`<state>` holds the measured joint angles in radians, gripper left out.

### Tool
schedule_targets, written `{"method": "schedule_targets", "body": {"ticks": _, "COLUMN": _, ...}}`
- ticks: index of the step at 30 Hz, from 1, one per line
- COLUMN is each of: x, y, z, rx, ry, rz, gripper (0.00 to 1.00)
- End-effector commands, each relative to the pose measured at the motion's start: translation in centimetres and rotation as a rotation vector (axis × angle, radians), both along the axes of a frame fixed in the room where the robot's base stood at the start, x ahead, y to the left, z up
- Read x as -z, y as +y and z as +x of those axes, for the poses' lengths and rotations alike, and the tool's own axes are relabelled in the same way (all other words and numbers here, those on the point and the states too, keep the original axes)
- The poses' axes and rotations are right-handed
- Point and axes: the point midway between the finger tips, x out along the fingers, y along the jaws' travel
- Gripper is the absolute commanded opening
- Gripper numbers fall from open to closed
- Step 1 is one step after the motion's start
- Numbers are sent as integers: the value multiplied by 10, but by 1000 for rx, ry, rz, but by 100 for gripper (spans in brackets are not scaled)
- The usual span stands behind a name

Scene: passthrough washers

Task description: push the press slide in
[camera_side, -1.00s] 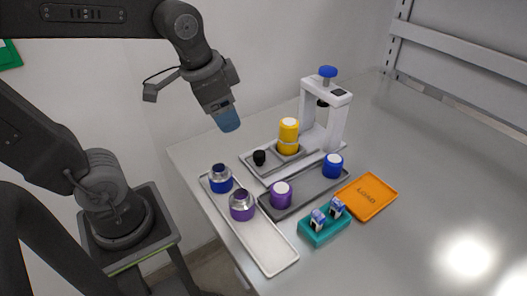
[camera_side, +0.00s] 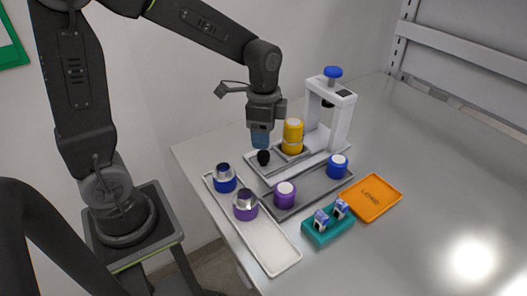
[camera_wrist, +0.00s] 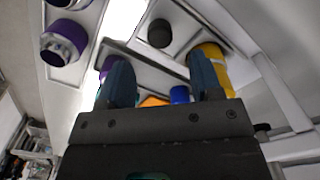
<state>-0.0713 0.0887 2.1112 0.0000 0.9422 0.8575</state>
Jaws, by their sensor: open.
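The press (camera_side: 347,98) is a white frame with a blue knob on top, at the back of the bench. Its light grey slide (camera_side: 256,169) reaches out of the frame toward the lower left. A black knob (camera_side: 263,158) stands at the slide's outer end; it also shows in the wrist view (camera_wrist: 160,33). A yellow cylinder stack (camera_side: 292,137) stands upright on the slide, outside the press arch. My gripper (camera_side: 260,141) points down just above and behind the knob. Its fingers (camera_wrist: 162,80) are apart, with nothing held. Contact with the knob cannot be told.
A white tray (camera_side: 270,248) holds a blue and a purple metal-topped part at the front left. A dark grey tray (camera_side: 310,187) holds a purple and a blue capped part. A teal block (camera_side: 327,232) and an orange tray (camera_side: 371,198) lie right. The far right is clear.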

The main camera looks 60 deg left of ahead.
Motion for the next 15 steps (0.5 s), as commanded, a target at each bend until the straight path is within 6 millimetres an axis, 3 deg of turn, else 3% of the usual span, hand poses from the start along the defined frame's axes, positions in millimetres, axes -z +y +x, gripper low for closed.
{"method": "schedule_targets", "body": {"ticks": 6, "x": 40, "y": 0, "z": -1, "rx": -1, "ry": 5, "rz": -1, "gripper": 59}}
{"method": "schedule_targets", "body": {"ticks": 15, "x": 62, "y": 0, "z": 0, "rx": -1, "ry": 0, "rz": 0, "gripper": 59}}
